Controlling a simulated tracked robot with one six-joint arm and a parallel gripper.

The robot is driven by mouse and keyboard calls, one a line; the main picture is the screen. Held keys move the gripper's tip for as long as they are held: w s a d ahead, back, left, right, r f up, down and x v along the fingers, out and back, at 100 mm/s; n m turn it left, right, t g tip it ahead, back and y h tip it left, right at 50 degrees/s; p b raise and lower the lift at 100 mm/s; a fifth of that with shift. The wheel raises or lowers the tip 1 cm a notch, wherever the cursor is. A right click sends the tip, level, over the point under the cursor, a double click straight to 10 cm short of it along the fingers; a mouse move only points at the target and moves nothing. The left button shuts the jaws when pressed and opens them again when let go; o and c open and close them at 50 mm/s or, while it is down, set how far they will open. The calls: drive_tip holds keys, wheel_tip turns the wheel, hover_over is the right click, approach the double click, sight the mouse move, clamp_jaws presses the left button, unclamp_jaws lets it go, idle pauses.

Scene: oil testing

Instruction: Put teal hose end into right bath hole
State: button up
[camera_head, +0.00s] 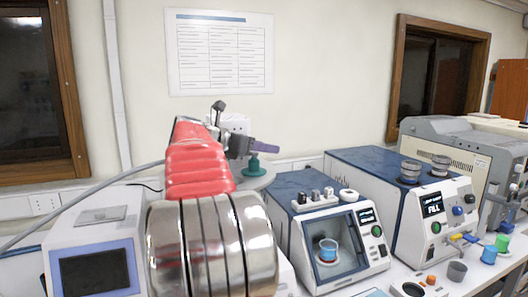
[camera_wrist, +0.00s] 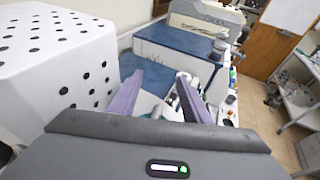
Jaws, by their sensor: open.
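A small teal piece (camera_head: 254,165), which looks like the teal hose end, stands on a round grey surface (camera_head: 262,180) in the head view. My gripper (camera_head: 270,148), with purple fingers, is right above it. In the wrist view my gripper (camera_wrist: 160,77) has its two fingers spread apart, with a bit of teal (camera_wrist: 157,113) low between them. I cannot tell whether the fingers touch it. The blue-topped machine marked FILL (camera_head: 433,215) stands to the right. Two round metal-rimmed fittings, left (camera_head: 411,172) and right (camera_head: 441,163), sit on its top; they may be the bath holes.
A smaller blue-topped machine (camera_head: 345,245) with a blue beaker (camera_head: 328,250) stands between my arm and the FILL machine. Cups (camera_head: 457,271) and small parts crowd the front bench. A white box with holes (camera_wrist: 60,65) fills the wrist view's left.

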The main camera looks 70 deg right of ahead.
drive_tip(key=v, duration=1.1)
drive_tip(key=shift+a, duration=0.35)
drive_tip(key=shift+w+r, duration=0.15)
